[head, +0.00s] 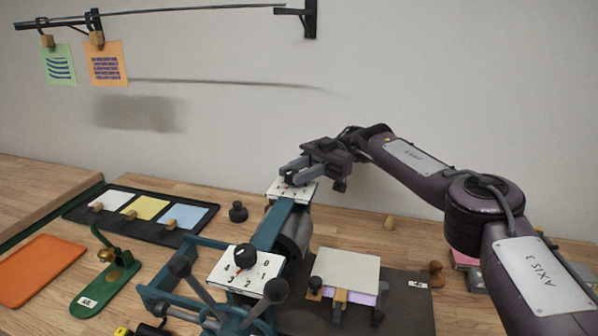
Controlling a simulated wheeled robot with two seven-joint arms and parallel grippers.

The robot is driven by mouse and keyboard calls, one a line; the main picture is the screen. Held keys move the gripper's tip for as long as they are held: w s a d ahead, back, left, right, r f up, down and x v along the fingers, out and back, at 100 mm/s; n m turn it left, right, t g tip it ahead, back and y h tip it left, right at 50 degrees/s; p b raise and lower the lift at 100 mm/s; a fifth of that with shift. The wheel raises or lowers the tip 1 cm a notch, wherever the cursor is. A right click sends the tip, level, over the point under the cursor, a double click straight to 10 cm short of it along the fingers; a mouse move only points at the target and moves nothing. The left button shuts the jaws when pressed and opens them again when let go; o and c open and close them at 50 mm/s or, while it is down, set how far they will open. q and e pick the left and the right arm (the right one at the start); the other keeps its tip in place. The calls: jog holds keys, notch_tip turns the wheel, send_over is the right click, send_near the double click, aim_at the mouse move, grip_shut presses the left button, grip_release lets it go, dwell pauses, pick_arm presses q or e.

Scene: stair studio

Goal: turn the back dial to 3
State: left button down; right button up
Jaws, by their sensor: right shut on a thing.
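The back dial's white plate (306,192) sits at the far end of a teal machine (268,232). My right gripper (290,177) is over this plate, shut on the back dial's knob. The fingers hide most of the knob, and the plate's marks are too small and covered to read the setting. The front dial's black knob (245,255) stands on a larger white plate (230,277) with the digits 0 to 4, with a small red mark beside it. My left gripper is not in view.
Lever arms with black ball ends (180,265) rise at the machine's front. A cream pad (346,270) lies on a dark mat to the right. A green stand (105,280) and a black tray (150,233) of coloured cards are left. A small black weight (238,212) stands behind.

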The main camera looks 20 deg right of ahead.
dwell(0.4)
jog(key=o, duration=1)
notch_tip(320, 180, up, 20)
jog(key=p, duration=0.4)
jog(key=shift+f, duration=0.1)
